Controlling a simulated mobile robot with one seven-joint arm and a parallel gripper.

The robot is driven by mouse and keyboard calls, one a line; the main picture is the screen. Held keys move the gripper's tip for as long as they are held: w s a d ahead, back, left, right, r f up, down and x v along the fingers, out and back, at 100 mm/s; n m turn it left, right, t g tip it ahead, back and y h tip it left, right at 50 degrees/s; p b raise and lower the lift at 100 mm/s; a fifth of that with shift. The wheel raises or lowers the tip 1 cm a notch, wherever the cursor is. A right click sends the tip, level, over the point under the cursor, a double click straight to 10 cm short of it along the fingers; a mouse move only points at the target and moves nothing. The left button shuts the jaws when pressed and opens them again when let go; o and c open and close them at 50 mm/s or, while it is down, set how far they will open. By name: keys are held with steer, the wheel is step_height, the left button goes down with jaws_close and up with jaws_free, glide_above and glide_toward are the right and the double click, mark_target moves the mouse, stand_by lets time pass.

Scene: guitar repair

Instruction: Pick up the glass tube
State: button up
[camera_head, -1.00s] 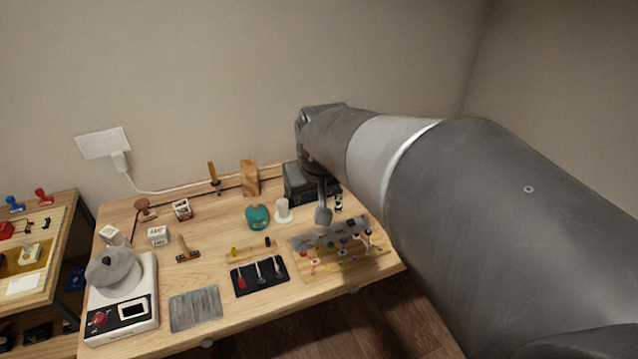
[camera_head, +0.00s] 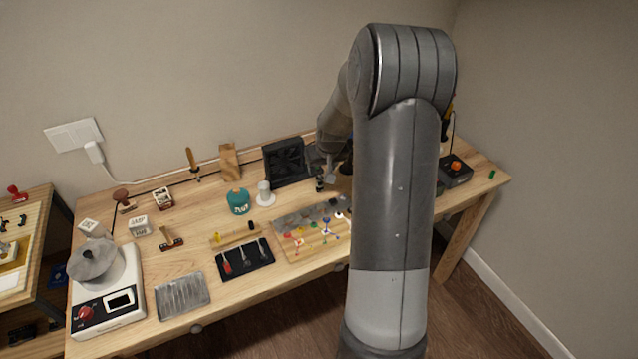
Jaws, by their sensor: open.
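I cannot clearly make out a glass tube at this size. A small pale upright cylinder (camera_head: 264,190) stands on a white round base near the middle of the wooden workbench (camera_head: 215,291). My gripper (camera_head: 331,172) is small and partly hidden behind my own arm. It hangs over the back of the bench, right of the pale cylinder and apart from it. It is open, and I see nothing held in it. My arm hides part of the bench's right half.
A teal jar (camera_head: 238,202) stands left of the cylinder. A black fan-like box (camera_head: 287,163) is behind it. A board with small coloured parts (camera_head: 310,232) and a black tool tray (camera_head: 246,260) lie in front. A scale (camera_head: 108,305) is at the left.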

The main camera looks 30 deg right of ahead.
mark_target(321, 179)
steer(key=shift+d+x, duration=0.1)
steer(key=shift+x, duration=2.65)
steer(key=shift+d+x, duration=0.15)
steer(key=shift+x, duration=2.6)
steer(key=shift+c, duration=0.4)
steer(key=c, duration=0.8)
